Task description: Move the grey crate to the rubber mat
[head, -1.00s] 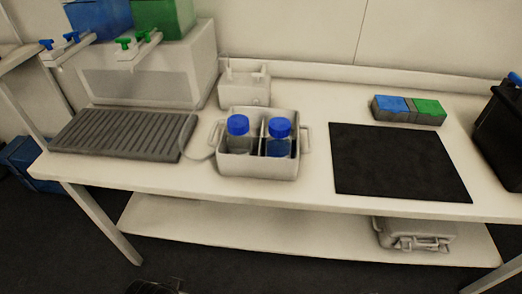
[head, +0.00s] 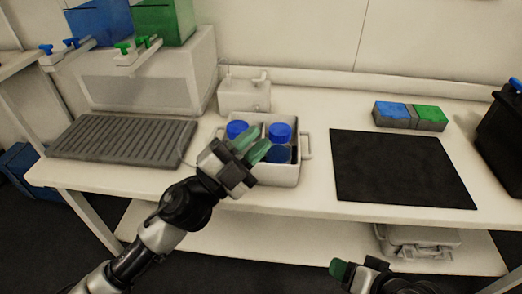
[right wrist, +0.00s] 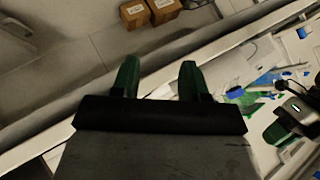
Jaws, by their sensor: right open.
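The grey crate (head: 284,174) stands on the bench, left of the dark rubber mat (head: 402,172). It holds two bottles with blue caps, a left one (head: 236,129) and a right one (head: 280,133). The mat is bare. My left gripper (head: 251,145) is open, with its green fingers in front of and over the crate's left part in the head view. It hides the left handle and part of the left bottle; I cannot tell if it touches. My right gripper (right wrist: 156,78) is open and empty; it shows partly at the head view's bottom edge.
A ribbed grey tray (head: 120,139) lies left of the crate, and a small pale holder (head: 244,94) stands behind it. A block with blue and green tops (head: 410,115) lies behind the mat. A black bin (head: 503,135) stands right of it. Bench between crate and mat is clear.

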